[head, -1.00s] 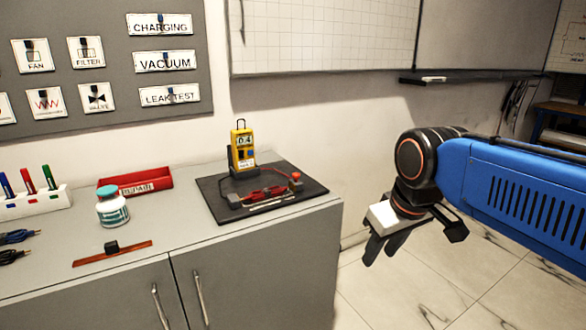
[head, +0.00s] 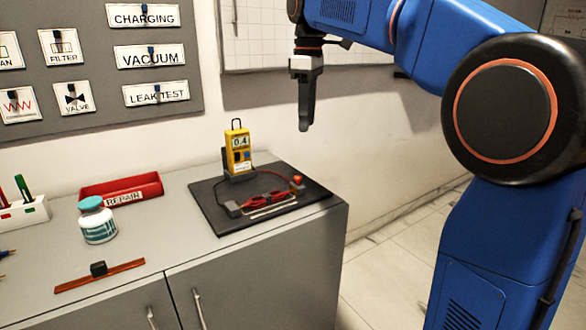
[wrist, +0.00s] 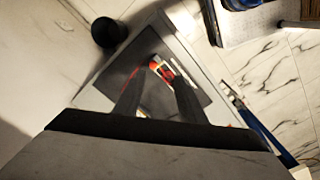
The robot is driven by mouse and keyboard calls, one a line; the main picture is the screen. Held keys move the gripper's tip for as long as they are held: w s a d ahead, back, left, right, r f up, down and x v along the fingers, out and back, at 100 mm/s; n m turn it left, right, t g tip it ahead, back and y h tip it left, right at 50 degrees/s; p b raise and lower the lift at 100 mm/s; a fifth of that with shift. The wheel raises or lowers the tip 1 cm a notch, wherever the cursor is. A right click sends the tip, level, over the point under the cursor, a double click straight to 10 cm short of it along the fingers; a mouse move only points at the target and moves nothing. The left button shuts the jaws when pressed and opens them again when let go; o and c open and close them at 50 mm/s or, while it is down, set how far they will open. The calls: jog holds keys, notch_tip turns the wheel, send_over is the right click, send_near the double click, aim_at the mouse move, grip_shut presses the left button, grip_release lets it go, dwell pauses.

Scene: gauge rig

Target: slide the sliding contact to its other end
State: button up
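A black mat (head: 212,212) on the cabinet top holds a yellow meter (head: 238,155) reading 0.4, a red coil-like part (head: 265,198), and a pale metal bar (head: 272,211) in front of it. The sliding contact is too small to make out for certain there. A small black block (head: 98,269) sits near the middle of an orange-brown strip (head: 125,268) at the front left. My gripper (head: 303,128) points down, above and right of the meter, touching nothing. In the wrist view its fingers (wrist: 157,80) are apart and empty, with the red part (wrist: 164,71) beyond them.
A panel of labels (head: 95,95) and a whiteboard (head: 262,45) are on the wall behind. Air above the mat is clear.

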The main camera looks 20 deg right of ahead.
aim_at(298, 176)
jog(key=shift+n, duration=0.5)
jog(key=w+f, duration=0.1)
jog(key=f, duration=0.4)
jog(key=w+a+f, duration=0.1)
jog(key=f, duration=0.5)
jog(key=w+f, duration=0.1)
jog(key=f, duration=0.4)
jog(key=shift+w+a+f, duration=0.1)
jog(key=shift+a+f, duration=0.05)
jog(key=shift+f, duration=0.05)
grip_shut()
